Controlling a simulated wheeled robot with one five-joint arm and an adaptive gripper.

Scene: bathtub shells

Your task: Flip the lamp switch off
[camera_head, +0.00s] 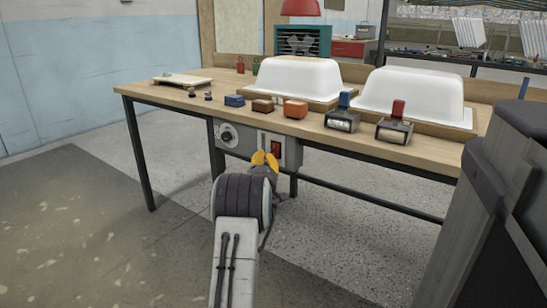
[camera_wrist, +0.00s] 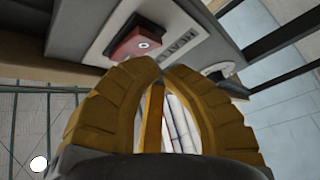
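A red rocker switch (camera_head: 276,148) sits on a grey control box (camera_head: 237,146) under the front edge of the workbench. In the wrist view the red switch (camera_wrist: 137,43) is at upper left, on a pale plate with tilted lettering that seems to start "HEA". I cannot tell whether it is the lamp's switch. A red lamp shade (camera_head: 300,7) hangs at the top of the head view. My gripper (camera_head: 265,157) has yellow fingers and is just in front of the box, near the switch. In the wrist view its fingertips (camera_wrist: 160,68) meet below the switch, apparently apart from it, with nothing held.
A round dial (camera_head: 226,135) is on the box, left of the switch. The workbench (camera_head: 180,97) carries two white tub shells (camera_head: 297,76) (camera_head: 412,92), coloured blocks (camera_head: 295,109) and two block-handled tools (camera_head: 394,124). The bench legs stand beside the box. The floor in front is clear.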

